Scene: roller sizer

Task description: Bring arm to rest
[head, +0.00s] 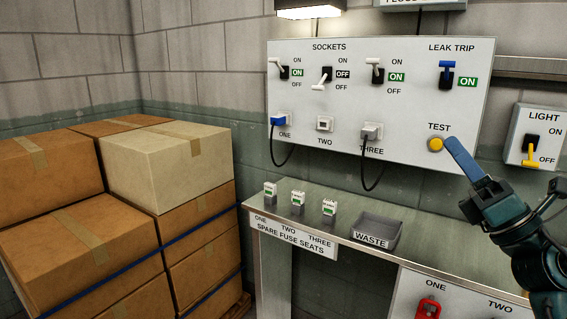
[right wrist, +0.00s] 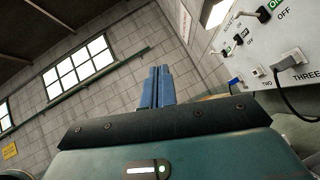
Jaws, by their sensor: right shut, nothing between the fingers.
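My right gripper (head: 452,146) comes in from the right in the head view, its blue fingers pointing up and left. The fingertips show just right of the yellow TEST button (head: 435,144) on the white panel; I cannot tell whether they touch it. In the right wrist view the two blue fingers (right wrist: 158,88) lie together, with nothing between them. My left gripper is in neither view.
The socket panel (head: 340,150) has several levers and two plugged leads. Below, a metal bench (head: 420,245) bears three fuses and a WASTE tray (head: 398,234). A LIGHT switch (head: 530,140) is near my right arm. Stacked boxes (head: 90,250) fill the left.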

